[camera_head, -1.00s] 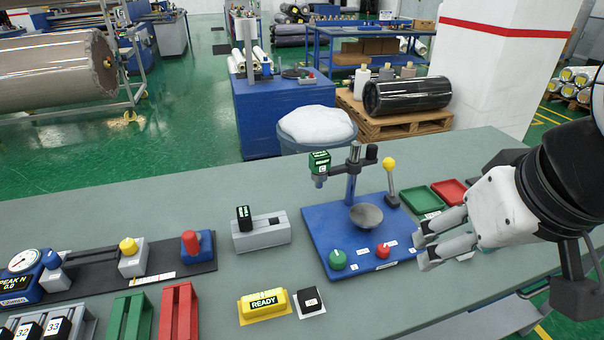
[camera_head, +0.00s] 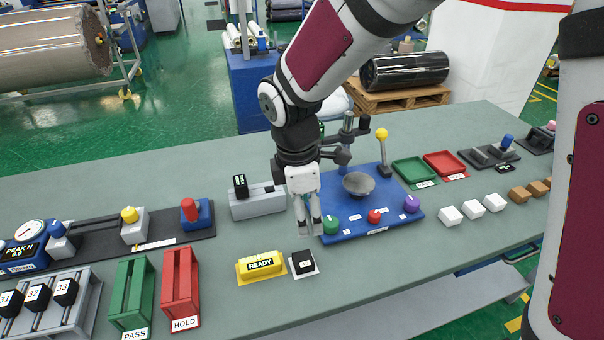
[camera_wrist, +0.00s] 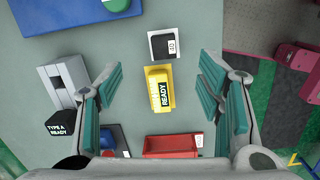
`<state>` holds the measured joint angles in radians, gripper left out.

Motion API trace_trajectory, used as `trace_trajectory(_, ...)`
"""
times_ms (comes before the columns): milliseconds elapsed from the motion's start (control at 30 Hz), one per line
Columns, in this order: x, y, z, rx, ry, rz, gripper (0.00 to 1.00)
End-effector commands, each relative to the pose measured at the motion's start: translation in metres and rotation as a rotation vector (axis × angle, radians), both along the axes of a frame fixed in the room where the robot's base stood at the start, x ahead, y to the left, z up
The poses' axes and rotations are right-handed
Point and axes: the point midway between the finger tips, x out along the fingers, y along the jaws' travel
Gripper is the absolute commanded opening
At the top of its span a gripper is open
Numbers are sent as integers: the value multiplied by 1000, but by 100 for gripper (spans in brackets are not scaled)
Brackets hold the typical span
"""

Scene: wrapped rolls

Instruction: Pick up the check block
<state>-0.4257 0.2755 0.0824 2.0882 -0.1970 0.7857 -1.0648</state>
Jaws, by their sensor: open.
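A small black block (camera_head: 303,262) with a white label lies on a white square pad (camera_head: 313,271), beside the yellow READY block. I take it to be the check block. In the wrist view the black block (camera_wrist: 163,46) shows near the top, just beyond the yellow READY block (camera_wrist: 159,92). My gripper (camera_head: 309,228) points down over the bench, above and slightly behind the black block in the head view.
A blue station (camera_head: 375,212) with knobs and a grey dish stands close right of my gripper. A grey fixture (camera_head: 257,203) holds a black block upright at left. Red (camera_head: 180,290) and green racks (camera_head: 132,295) stand front left. White blocks (camera_head: 472,209) sit at right.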

Motion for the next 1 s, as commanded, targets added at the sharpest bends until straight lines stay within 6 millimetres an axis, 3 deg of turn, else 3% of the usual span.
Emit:
trace_trajectory(200,3,19,-27,-22,40,136,61)
trace_trajectory(367,3,17,-47,-25,46,142,61)
trace_trajectory(600,3,12,-92,-25,46,141,61)
trace_trajectory(1000,1,10,-125,-25,44,140,61)
